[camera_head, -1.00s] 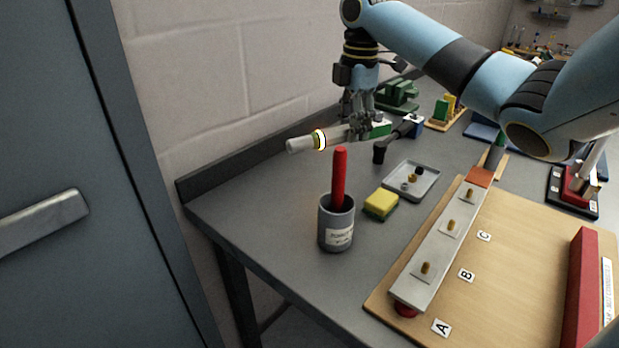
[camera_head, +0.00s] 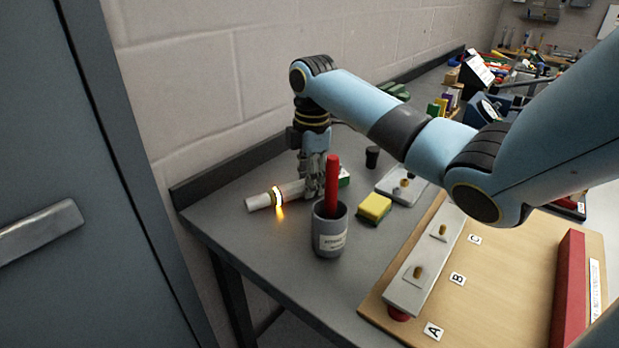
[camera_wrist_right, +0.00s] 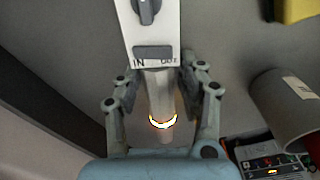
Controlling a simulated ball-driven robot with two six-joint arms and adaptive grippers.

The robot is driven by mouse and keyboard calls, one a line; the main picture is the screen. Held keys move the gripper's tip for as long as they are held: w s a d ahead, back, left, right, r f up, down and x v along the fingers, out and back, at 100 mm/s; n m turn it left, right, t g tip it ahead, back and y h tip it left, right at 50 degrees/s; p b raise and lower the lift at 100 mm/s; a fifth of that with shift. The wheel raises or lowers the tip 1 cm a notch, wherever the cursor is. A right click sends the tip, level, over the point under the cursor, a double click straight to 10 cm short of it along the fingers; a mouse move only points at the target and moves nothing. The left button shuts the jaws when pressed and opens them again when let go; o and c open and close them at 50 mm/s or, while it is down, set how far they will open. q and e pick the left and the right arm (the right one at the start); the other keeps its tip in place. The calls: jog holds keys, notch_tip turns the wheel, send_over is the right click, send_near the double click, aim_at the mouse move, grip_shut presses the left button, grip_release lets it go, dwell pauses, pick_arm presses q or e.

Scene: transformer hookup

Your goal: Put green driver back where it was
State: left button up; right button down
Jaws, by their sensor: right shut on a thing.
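My right gripper (camera_head: 314,188) points down behind the grey cup and is shut on a white rod-shaped tool (camera_head: 258,202) with a glowing ring, low at the tabletop. In the right wrist view the fingers (camera_wrist_right: 164,88) flank the tool's round shaft (camera_wrist_right: 160,98), beside a white body with a dark knob and "IN" and "OUT" markings. The grey cup (camera_head: 330,236) stands upright and holds a red-handled tool (camera_head: 332,178). I cannot make out the green driver; my right arm covers part of the bench. My left gripper is out of view.
A yellow sponge (camera_head: 374,206) lies right of the cup, with a grey tray (camera_head: 385,186) behind it. A wooden board (camera_head: 499,278) with a metal bar and a red block (camera_head: 569,285) fills the right. The wall edges the bench; its near left corner is clear.

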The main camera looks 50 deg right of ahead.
jog(key=c, duration=0.8)
grip_release()
notch_tip(320, 180, up, 12)
jog(key=shift+s+p, duration=0.25)
jog(key=shift+p, duration=0.05)
